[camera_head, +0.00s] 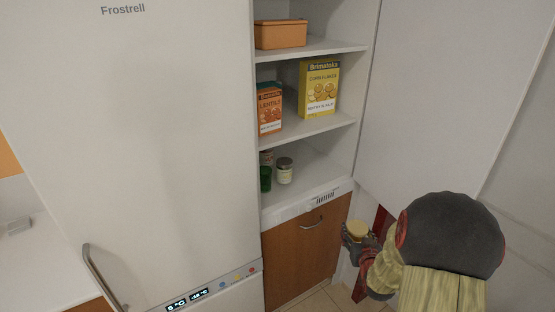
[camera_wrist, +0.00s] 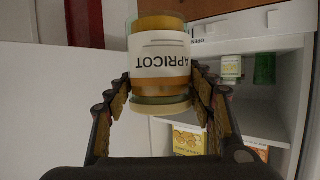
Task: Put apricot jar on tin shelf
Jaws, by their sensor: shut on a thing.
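The apricot jar (camera_wrist: 160,65) has a white label reading APRICOT, which shows upside down in the wrist view. My gripper (camera_wrist: 163,92) is shut on the jar, with a finger on each side of it. In the head view my gripper (camera_head: 358,238) is low at the right, outside the cabinet, and the jar's yellowish lid (camera_head: 357,229) shows between the fingers. The lowest visible cabinet shelf (camera_head: 310,180) holds a pale-labelled jar (camera_head: 284,170) and a green item (camera_head: 265,179). Part of another jar (camera_head: 266,157) shows behind the green one.
The open cabinet door (camera_head: 450,90) stands on the right, close to my arm. The middle shelf holds a lentils box (camera_head: 269,108) and a corn flakes box (camera_head: 319,88). An orange container (camera_head: 280,34) sits on top. The fridge (camera_head: 140,150) stands left. The lowest shelf has free room at right.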

